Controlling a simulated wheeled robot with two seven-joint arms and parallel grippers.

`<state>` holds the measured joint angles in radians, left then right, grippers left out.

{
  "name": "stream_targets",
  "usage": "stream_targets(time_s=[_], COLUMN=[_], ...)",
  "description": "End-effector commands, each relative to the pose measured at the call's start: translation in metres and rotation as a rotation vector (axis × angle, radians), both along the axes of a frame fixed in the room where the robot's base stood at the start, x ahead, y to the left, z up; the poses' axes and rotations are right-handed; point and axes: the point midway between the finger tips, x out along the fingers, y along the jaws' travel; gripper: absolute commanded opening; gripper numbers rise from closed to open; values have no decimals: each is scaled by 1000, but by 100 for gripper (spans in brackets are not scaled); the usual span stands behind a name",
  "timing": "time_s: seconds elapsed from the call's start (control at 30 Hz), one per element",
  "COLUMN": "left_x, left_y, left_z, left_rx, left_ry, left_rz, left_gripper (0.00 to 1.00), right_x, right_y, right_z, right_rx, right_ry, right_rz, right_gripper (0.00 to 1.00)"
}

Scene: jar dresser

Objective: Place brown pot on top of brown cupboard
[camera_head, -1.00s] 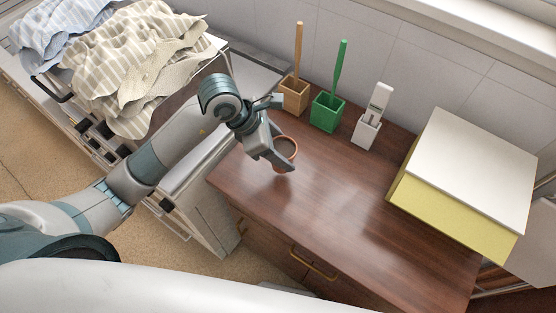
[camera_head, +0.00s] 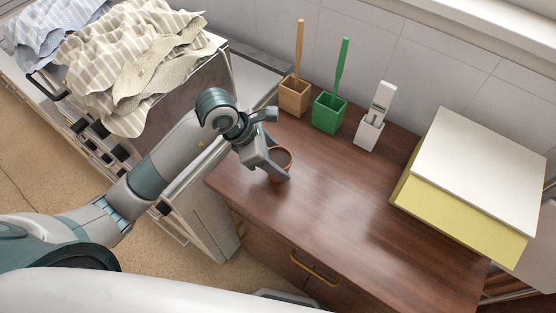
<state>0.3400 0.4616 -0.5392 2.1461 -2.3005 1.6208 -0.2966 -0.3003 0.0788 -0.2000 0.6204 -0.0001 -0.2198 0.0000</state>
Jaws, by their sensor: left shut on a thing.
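The brown pot (camera_head: 283,156) is a small round pot with an open top, over the left part of the brown cupboard's top. My left gripper (camera_head: 279,162) is shut on the pot, and its fingers hide part of it. I cannot tell whether the pot's base touches the surface. My right gripper is not in view.
A tan holder (camera_head: 294,97), a green holder (camera_head: 329,113) and a white holder (camera_head: 368,132) stand along the back wall. A yellow box with a white lid (camera_head: 478,165) is at the right. Cloths (camera_head: 130,60) lie at the left. The cupboard's middle is clear.

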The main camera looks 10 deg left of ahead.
Motion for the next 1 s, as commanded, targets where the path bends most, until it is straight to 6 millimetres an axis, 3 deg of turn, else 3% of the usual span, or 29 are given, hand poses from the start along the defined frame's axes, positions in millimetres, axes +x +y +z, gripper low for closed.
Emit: stream_targets(time_s=[0.3, 0.33, 0.4, 0.8, 1.0], left_x=[0, 0, 0, 0, -2], left_y=[0, 0, 0, 0, 8], left_z=[-2, -1, -1, 2, 18], left_rx=[0, 1, 1, 0, 1], left_ry=[-2, -1, -1, 0, -3], left_rz=[0, 0, 0, 0, 1], left_gripper=[28, 62, 76, 76, 76], right_x=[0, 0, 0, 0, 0], right_y=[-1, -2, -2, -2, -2], right_z=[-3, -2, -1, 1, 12], right_rx=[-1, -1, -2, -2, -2], right_ry=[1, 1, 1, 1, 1], right_rz=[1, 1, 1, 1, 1], right_gripper=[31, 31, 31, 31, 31])
